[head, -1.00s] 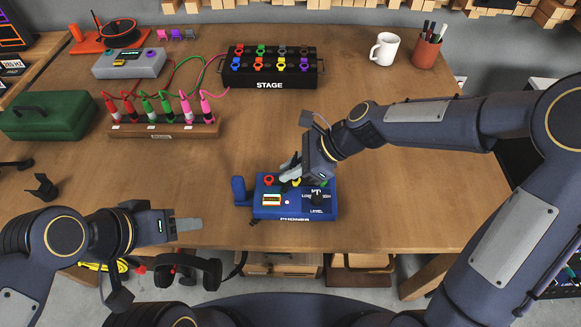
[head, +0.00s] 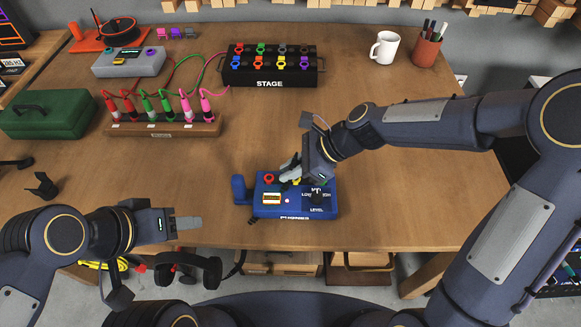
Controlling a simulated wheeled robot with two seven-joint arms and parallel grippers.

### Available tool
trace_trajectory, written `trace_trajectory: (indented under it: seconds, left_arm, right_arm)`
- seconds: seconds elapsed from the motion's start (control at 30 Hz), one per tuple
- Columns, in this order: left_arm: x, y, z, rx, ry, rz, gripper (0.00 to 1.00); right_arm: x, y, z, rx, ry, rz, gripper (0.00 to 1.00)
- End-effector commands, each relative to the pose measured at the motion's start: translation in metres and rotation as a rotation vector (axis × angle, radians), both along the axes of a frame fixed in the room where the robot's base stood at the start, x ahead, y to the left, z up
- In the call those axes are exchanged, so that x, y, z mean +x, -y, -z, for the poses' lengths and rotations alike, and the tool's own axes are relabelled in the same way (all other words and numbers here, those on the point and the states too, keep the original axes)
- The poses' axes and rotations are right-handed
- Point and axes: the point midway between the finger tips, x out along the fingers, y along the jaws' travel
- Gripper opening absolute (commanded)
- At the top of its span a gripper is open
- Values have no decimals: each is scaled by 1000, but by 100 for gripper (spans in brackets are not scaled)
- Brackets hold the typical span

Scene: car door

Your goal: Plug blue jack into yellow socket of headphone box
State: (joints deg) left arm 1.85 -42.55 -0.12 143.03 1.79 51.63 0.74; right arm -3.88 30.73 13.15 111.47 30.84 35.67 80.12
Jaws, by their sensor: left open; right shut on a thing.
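The blue headphone box (head: 268,211), labelled PHONES, sits near the table's front edge. A red socket (head: 269,179) shows on its top left. A little yellow (head: 297,182), likely the yellow socket, shows under my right gripper's fingers. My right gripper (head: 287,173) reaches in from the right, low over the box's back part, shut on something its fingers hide. I cannot make out the blue jack or whether anything sits in the yellow socket. My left gripper (head: 190,223) is open and empty at the front edge, left of the box.
Black headphones (head: 190,270) hang below the front edge. A rack with red, green and pink plugs (head: 165,128), a black STAGE box (head: 270,70) and a green case (head: 48,115) stand further back. The table right of the box is clear.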

Motion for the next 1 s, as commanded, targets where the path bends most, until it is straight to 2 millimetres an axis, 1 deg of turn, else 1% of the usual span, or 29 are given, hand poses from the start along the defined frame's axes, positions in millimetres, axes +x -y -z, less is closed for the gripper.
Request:
trace_trajectory:
  seconds: [0.23, 0.27, 0.4, 0.47, 0.77, 0.87, 1.0]
  left_arm:
    - [0, 0, 4, 0, 0, 0, 53]
    - [0, 0, 4, 0, 0, 0, 53]
    - [0, 0, 3, 0, 0, 0, 53]
    - [0, 0, 3, 0, 0, 0, 53]
    - [0, 0, 2, 0, 0, 0, 53]
    - [0, 0, 0, 0, 0, 0, 53]
    - [0, 0, -4, 0, 0, 0, 53]
  right_arm:
    - [0, 0, 6, 0, -1, 1, 0]
    - [0, 0, 6, 0, -1, 1, 16]
    - [0, 0, 5, 0, -1, 1, 34]
    - [0, 0, 5, 0, -1, 1, 40]
    - [0, 2, 3, 0, 1, 1, 40]
    - [1, 10, -6, 0, 3, 3, 40]
    - [1, 27, -24, 0, 4, 4, 40]
